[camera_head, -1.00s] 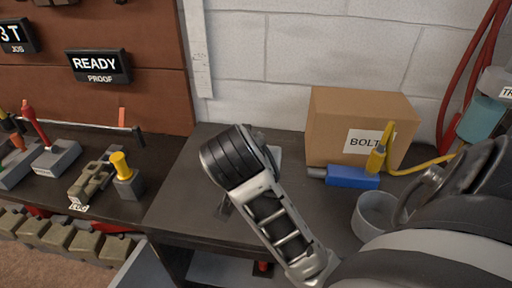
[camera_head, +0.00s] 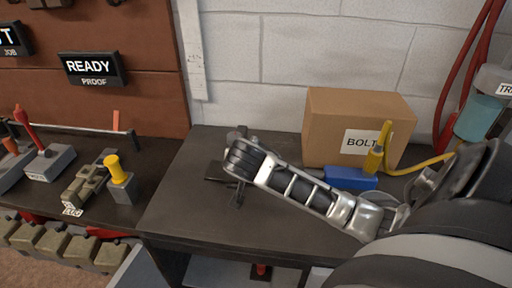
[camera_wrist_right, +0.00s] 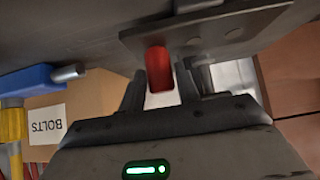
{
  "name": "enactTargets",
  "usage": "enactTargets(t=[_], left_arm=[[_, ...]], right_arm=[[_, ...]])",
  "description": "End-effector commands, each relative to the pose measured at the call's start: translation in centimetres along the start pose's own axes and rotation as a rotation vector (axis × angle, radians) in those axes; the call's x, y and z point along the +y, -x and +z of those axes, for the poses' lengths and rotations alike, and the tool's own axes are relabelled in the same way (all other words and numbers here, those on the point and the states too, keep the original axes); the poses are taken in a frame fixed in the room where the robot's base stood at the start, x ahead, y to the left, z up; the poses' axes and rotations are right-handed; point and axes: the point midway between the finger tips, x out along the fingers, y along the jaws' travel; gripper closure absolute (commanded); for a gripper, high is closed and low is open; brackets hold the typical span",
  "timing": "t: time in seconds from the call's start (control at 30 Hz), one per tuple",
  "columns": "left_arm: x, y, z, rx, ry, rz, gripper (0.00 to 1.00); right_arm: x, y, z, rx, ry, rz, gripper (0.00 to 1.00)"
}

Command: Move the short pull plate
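A dark grey flat plate (camera_wrist_right: 205,32) with holes shows at the top right of the right wrist view. It seems to be the short pull plate, and part of it is cut off there. A red grip-like piece (camera_wrist_right: 159,68) stands below it, between the fingers of my right gripper (camera_wrist_right: 161,88). Whether both fingers touch the red piece cannot be told. In the head view my right gripper (camera_head: 238,170) is low over the dark bench, with a dark flat piece (camera_head: 214,172) at its left, largely hidden by it. My left gripper is not in view.
A cardboard box (camera_head: 325,130) labelled BOLTS stands at the back of the bench (camera_head: 185,205). A blue tool (camera_head: 350,178) with a yellow cable lies before it. A lower bench at left holds a yellow-knobbed block (camera_head: 120,180). The bench's front left is clear.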

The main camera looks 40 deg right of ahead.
Motion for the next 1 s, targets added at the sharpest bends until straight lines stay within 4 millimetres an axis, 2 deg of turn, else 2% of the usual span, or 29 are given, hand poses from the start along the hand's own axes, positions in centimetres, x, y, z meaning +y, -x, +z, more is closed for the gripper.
enactTargets(t=[0.13,0.43,0.47,0.57,0.83,1.0], left_arm=[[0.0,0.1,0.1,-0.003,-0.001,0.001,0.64],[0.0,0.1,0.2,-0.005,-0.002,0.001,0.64],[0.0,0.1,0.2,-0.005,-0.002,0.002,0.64],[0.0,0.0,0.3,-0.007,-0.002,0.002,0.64],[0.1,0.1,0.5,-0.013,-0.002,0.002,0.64],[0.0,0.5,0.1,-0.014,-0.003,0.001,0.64]], right_arm=[[0.0,-0.9,0.0,-0.001,0.0,0.0,0.68],[0.0,-1.1,0.0,0.0,-0.001,-0.001,0.68],[0.0,-1.1,0.0,0.0,-0.001,-0.001,0.71],[0.0,-1.1,0.0,0.0,0.0,-0.001,0.98],[-0.1,-0.9,0.1,-0.001,0.0,-0.001,1.0],[-0.5,0.0,0.8,-0.003,0.002,-0.003,1.0]])
